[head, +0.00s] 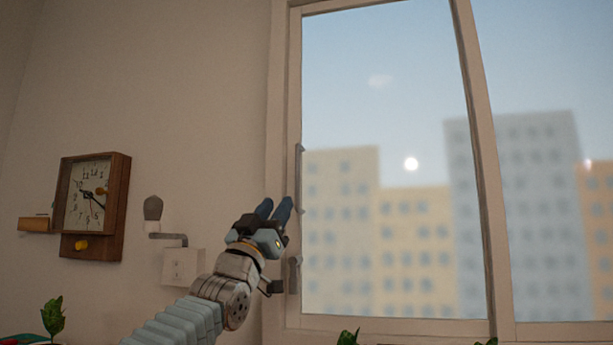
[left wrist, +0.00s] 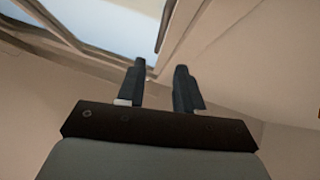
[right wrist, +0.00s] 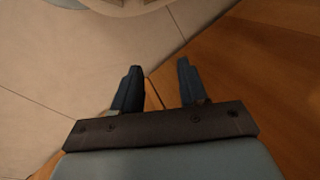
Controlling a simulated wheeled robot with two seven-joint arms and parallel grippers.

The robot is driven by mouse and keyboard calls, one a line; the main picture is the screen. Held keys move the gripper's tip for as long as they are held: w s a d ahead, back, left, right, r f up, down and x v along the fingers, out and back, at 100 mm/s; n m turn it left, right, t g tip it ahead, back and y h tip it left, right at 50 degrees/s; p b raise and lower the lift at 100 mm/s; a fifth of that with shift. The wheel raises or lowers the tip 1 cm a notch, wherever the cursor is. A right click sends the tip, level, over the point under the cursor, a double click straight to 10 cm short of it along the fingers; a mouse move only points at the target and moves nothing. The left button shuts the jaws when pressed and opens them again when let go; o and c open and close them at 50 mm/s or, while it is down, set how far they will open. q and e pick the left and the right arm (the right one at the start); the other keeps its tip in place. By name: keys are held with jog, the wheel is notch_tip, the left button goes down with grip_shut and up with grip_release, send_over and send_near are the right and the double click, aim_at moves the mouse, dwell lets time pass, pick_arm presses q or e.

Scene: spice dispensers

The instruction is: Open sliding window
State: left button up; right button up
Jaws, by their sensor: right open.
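The sliding window (head: 388,80) fills the right half of the head view, with a pale frame. It looks closed on its left side. My left gripper (head: 274,206) is in front of the left frame, fingers up, just left of the handle in the picture. In the left wrist view its fingers (left wrist: 160,65) are apart with nothing between them; touching cannot be told. My right gripper (right wrist: 157,68) is open and empty, away from the window.
A wooden clock (head: 91,207) hangs on the left wall. A small grey wall fitting (head: 153,208) and a pale box (head: 182,266) are nearer the window. Plant leaves (head: 53,316) show along the bottom edge. The right wrist view shows a wooden surface (right wrist: 270,70).

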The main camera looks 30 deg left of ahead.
aim_at(296, 173)
pick_arm(q)
jog(key=p+x, duration=0.8)
jog(key=x, duration=0.4)
jog(key=shift+s+r+p, duration=0.15)
jog(key=shift+s+p, duration=0.05)
jog(key=shift+p, duration=0.1)
jog(key=shift+w+r+p, duration=0.35)
jog(key=shift+w+p, duration=0.2)
grip_shut()
